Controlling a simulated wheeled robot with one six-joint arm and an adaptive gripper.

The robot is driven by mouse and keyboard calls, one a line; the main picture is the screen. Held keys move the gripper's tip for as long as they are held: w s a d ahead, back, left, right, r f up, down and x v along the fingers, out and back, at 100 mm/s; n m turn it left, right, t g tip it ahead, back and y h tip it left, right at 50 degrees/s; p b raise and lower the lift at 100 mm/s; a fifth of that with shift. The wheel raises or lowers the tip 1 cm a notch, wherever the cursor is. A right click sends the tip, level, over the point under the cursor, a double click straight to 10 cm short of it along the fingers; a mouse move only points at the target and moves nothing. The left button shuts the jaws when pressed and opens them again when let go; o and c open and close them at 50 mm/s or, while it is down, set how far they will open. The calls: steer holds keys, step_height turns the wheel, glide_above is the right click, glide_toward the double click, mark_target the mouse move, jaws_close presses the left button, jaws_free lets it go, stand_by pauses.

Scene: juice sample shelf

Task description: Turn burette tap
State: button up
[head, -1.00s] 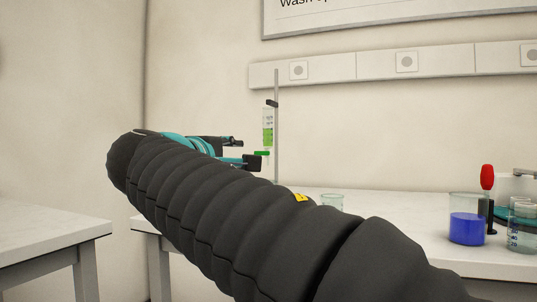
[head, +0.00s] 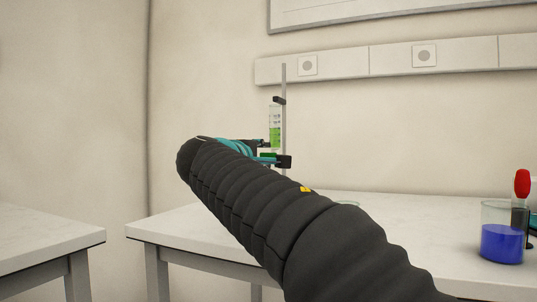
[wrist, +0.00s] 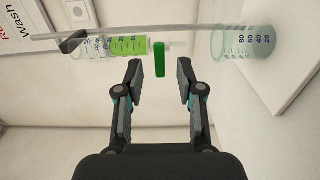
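The burette (head: 275,136) holds green liquid and hangs from a clamp on a thin upright rod (head: 284,112). In the wrist view the burette (wrist: 128,46) lies sideways across the top, and its green tap handle (wrist: 159,58) is plain to see. My gripper (wrist: 159,72) is open, with one finger on each side of the tap handle's line. The handle's near end lies about level with the fingertips, and a gap shows on both sides. In the head view my gripper (head: 272,152) overlaps the tap area and hides most of it.
A clear graduated beaker (wrist: 243,42) stands below the burette outlet. On the bench (head: 400,225), a beaker of blue liquid (head: 502,243) and a red-topped item (head: 522,184) stand at the right. Another table (head: 45,235) is at the left. The wall is behind.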

mark_target(267, 156)
steer(key=shift+x, duration=1.95)
jaws_close()
